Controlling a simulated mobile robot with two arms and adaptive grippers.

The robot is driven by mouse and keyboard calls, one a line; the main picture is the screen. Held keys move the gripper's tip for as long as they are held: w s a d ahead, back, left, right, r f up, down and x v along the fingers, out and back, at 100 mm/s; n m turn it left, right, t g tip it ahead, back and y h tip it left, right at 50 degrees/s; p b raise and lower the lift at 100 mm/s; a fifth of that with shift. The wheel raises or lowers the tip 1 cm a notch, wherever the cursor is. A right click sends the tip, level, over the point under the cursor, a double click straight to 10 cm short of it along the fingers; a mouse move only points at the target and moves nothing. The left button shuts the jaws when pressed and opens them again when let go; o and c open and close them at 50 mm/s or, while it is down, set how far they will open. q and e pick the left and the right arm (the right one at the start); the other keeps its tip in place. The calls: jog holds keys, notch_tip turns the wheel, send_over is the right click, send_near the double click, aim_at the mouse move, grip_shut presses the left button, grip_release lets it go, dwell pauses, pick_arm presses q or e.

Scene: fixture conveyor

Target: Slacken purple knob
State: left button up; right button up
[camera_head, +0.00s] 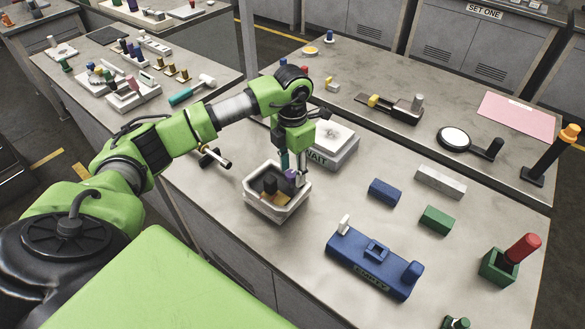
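A small purple piece (291,176), which looks like the purple knob, shows at the inner right side of a white open tray (264,205). My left gripper (292,168) points down over this tray, with its fingertips at the purple piece. The fingers partly hide the piece, and I cannot tell whether they are shut on it. Dark and yellowish parts (269,184) lie inside the tray. My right gripper is not in view.
A white block marked WAIT (335,141) stands just behind the gripper. A blue fixture (365,265), a blue block (384,192), a green block (436,220) and a green holder with a red handle (522,248) stand to the right. Bare table lies between them.

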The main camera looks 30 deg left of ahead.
pick_arm(q)
jog(key=c, duration=1)
jog(key=shift+c, duration=0.2)
jog(key=shift+n, duration=0.4)
jog(key=shift+n+b, duration=0.5)
jog(key=shift+n, duration=0.5)
jog(key=n+b, duration=0.1)
jog(key=n, duration=0.2)
jog(key=shift+a, duration=0.1)
jog(key=n, duration=0.4)
jog(key=shift+b, duration=0.3)
jog(key=shift+a+r+n, duration=0.1)
jog(key=shift+n, duration=1.8)
